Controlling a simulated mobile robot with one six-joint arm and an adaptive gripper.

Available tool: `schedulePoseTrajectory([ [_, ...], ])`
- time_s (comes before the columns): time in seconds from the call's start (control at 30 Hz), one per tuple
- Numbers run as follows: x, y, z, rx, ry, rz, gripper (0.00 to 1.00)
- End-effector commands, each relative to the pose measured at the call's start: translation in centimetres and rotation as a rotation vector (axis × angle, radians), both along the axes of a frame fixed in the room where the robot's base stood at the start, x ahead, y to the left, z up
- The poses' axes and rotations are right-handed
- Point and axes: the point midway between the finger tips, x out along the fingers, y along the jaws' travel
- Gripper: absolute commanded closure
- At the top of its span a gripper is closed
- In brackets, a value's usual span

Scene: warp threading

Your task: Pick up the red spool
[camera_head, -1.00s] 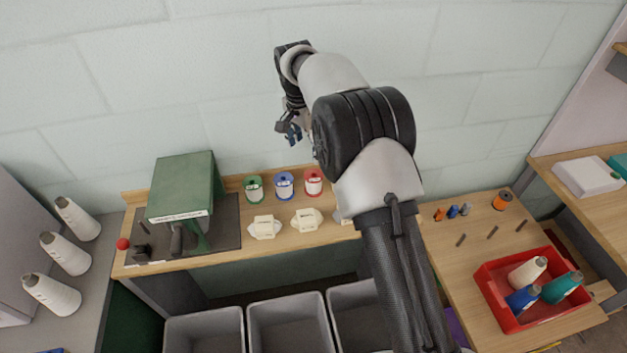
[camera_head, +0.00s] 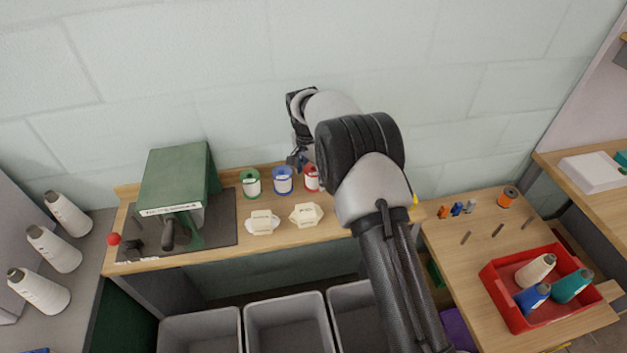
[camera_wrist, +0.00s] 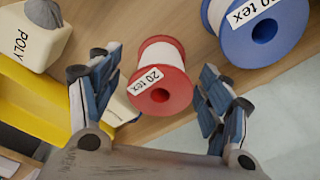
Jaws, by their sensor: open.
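The red spool (camera_wrist: 160,80) has red flanges, white thread and a "20 tex" label. In the wrist view it lies between the two open fingers of my gripper (camera_wrist: 152,98), nearer the left finger; I cannot tell whether either finger touches it. In the head view the red spool (camera_head: 311,178) stands at the right of a row on the wooden bench, partly hidden by my arm. My gripper (camera_head: 297,160) shows there just above the spools, mostly hidden by its own wrist.
The blue spool (camera_head: 283,181) stands close beside the red one, with the green spool (camera_head: 251,183) further left. Cream blocks (camera_head: 306,215) sit in front. A green machine (camera_head: 175,180) stands left. Grey bins (camera_head: 285,325) are below; a red tray (camera_head: 515,315) is at right.

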Motion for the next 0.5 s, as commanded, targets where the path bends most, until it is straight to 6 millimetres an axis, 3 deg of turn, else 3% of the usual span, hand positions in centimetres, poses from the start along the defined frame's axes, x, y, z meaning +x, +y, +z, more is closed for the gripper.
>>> schedulePoseTrajectory([
  [0.1,0.13,-0.1,-1.45,0.0,0.0,0.0,0.29],
  [0.3,0.18,-0.09,-1.4,0.0,-0.001,0.0,0.29],
  [0.5,0.16,-0.08,-1.4,0.001,-0.001,0.0,0.41],
])
